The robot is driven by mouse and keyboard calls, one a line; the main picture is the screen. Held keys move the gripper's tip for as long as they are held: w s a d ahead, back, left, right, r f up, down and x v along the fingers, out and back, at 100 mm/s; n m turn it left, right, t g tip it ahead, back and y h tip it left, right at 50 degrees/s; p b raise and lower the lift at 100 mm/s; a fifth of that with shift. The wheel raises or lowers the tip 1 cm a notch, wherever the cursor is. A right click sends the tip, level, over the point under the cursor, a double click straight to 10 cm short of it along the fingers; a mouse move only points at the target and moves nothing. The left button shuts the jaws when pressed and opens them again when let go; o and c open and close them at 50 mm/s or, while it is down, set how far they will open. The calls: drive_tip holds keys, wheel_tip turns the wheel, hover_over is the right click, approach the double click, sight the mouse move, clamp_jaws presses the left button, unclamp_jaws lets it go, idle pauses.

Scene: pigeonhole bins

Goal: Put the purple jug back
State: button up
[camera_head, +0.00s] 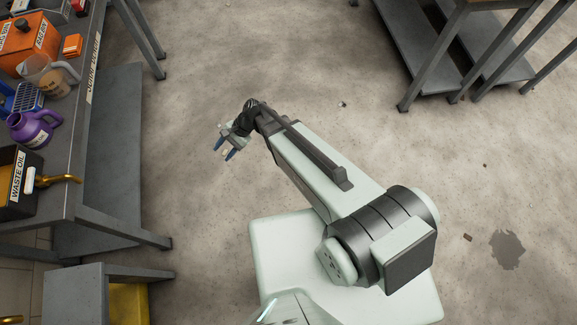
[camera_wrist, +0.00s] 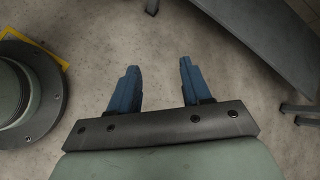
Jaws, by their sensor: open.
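The purple jug (camera_head: 32,129) stands upright on the grey bench at the left in the head view, between the waste oil box and a blue rack. Its handle faces right. My gripper (camera_head: 226,149) is out over the bare floor, well to the right of the bench and apart from the jug. In the wrist view my gripper (camera_wrist: 156,82) has its two blue fingers apart with nothing between them, only concrete floor beyond. The jug is not visible in the wrist view.
The bench (camera_head: 82,141) also holds a waste oil box (camera_head: 14,172) with a brass spout, a clear measuring jug (camera_head: 45,76), a blue rack (camera_head: 22,98) and an orange box (camera_head: 27,42). Grey shelving (camera_head: 424,62) stands at upper right. The floor between is open.

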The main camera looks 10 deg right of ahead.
drive_tip(key=s+d+f+n+g+h, duration=0.1)
drive_tip(key=s+d+f+n+h, duration=0.2)
drive_tip(key=s+d, duration=0.5)
drive_tip(key=s+d+f+n+g+h, duration=0.1)
drive_tip(key=s+d+f+n+h, duration=0.1)
drive_tip(key=s+d, duration=0.6)
drive_tip(key=s+d+f+n+g+h, duration=0.1)
drive_tip(key=s+d+f+n+h, duration=0.2)
drive_tip(key=d, duration=1)
drive_tip(key=s+f, duration=0.2)
drive_tip(key=s, duration=0.3)
drive_tip(key=shift+d+f+n+g+h, duration=0.2)
drive_tip(key=shift+d+n+g+h, duration=0.1)
drive_tip(key=shift+n+g, duration=0.1)
drive_tip(key=shift+o, duration=0.2)
